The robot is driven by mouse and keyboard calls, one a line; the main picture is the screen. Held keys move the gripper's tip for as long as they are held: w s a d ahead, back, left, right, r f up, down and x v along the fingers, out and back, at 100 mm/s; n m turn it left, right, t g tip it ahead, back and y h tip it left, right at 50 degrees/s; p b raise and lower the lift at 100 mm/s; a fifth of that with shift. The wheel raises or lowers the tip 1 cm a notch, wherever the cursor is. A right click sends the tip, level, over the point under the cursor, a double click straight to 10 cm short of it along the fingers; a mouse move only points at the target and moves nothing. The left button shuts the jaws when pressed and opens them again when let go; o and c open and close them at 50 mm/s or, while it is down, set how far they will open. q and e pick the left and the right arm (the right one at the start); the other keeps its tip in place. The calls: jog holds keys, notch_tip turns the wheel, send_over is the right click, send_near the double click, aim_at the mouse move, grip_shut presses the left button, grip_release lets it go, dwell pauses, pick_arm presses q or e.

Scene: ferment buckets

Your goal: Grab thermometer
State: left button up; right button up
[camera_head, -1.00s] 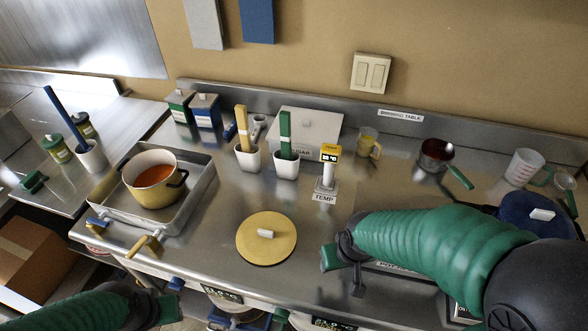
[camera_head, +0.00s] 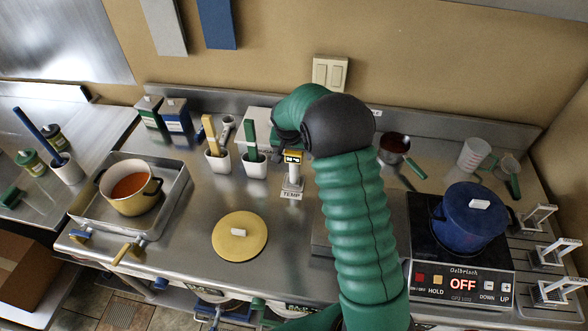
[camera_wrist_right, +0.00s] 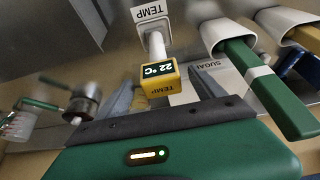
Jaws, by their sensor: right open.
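The thermometer (camera_head: 293,157) has a yellow head with a dark display and a white stem, and it stands upright in a white holder labelled TEMP (camera_head: 292,190). In the right wrist view the thermometer's head (camera_wrist_right: 160,80) reads 22 °C. My right gripper (camera_head: 284,143) is open and empty, close to the thermometer's head and partly hidden by its own wrist. In the wrist view its two fingers (camera_wrist_right: 160,88) lie either side of the head, with no contact visible. My left gripper is out of view.
White cups with a green-handled tool (camera_head: 250,142) and a wooden-handled tool (camera_head: 209,132) stand just left of the thermometer. A sugar box is behind, partly covered by my arm. A yellow lid (camera_head: 240,240) lies in front. A blue pot (camera_head: 470,215) sits right.

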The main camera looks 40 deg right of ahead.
aim_at(294, 167)
jog(key=shift+w+a+f+p, duration=0.2)
jog(key=shift+a+f+p, duration=0.2)
jog(key=shift+f, duration=0.05)
jog(key=shift+w+d+f+p, duration=0.15)
jog(key=shift+d+f+p, duration=0.25)
jog(key=shift+f, duration=0.2)
jog(key=d+f, duration=0.1)
jog(key=w+d+f, duration=0.1)
jog(key=f, duration=0.1)
jog(key=shift+d+f, duration=0.3)
jog(key=shift+d, duration=0.1)
jog(key=shift+c, duration=0.5)
jog(key=shift+a, duration=0.2)
jog(key=shift+c, duration=1.3)
jog(key=shift+s+a+r, duration=0.1)
jog(key=shift+a+r, duration=0.3)
jog(key=shift+a, duration=0.15)
jog(key=c, duration=0.4)
jog(key=shift+a, duration=0.15)
jog(key=c, duration=0.5)
jog(key=shift+d+f, duration=0.1)
jog(key=shift+d, duration=0.25)
grip_shut()
jog(key=shift+d, duration=0.25)
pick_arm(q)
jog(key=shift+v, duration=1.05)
pick_arm(e)
jog(key=shift+a, duration=0.1)
